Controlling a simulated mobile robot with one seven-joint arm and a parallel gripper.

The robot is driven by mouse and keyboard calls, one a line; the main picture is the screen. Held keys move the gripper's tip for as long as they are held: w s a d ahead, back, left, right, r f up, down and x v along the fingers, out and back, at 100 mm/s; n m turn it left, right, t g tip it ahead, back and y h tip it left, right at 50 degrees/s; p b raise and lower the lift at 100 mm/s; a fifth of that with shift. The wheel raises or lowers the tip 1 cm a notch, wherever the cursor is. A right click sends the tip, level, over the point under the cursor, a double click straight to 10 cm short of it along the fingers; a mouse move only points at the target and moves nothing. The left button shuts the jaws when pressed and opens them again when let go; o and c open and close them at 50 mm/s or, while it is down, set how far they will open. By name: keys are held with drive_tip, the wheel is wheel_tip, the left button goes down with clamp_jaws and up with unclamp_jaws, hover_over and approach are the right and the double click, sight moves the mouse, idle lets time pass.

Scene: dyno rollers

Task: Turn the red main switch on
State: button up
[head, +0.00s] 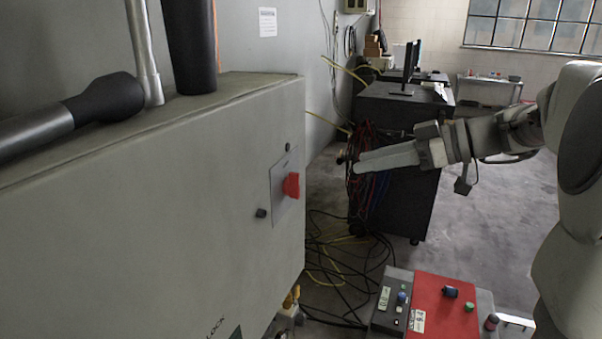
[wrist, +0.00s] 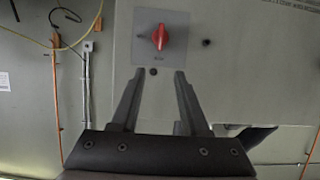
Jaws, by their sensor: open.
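The red main switch (head: 291,185) is a red knob on a light square plate, on the right part of the big grey cabinet's front (head: 150,215). It also shows in the wrist view (wrist: 160,37), near the top centre, beyond the fingertips. My gripper (head: 357,162) is to the right of the switch in the head view, apart from it. In the wrist view my gripper (wrist: 157,74) has its two fingers spread, with nothing between them. The fingertips point toward the lower edge of the switch plate in that view.
A dark knob (head: 261,213) sits on the cabinet beside the plate. A black desk cabinet (head: 400,150) with a monitor stands behind my gripper. Tangled cables (head: 335,265) lie on the floor. A red and grey control box (head: 430,305) is at the lower right.

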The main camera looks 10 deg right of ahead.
sight(299, 176)
drive_tip(key=p+x, duration=0.1)
drive_tip(key=x, duration=1.3)
drive_tip(key=shift+w+a+f, duration=0.15)
drive_tip(key=shift+a+f, duration=0.05)
clamp_jaws()
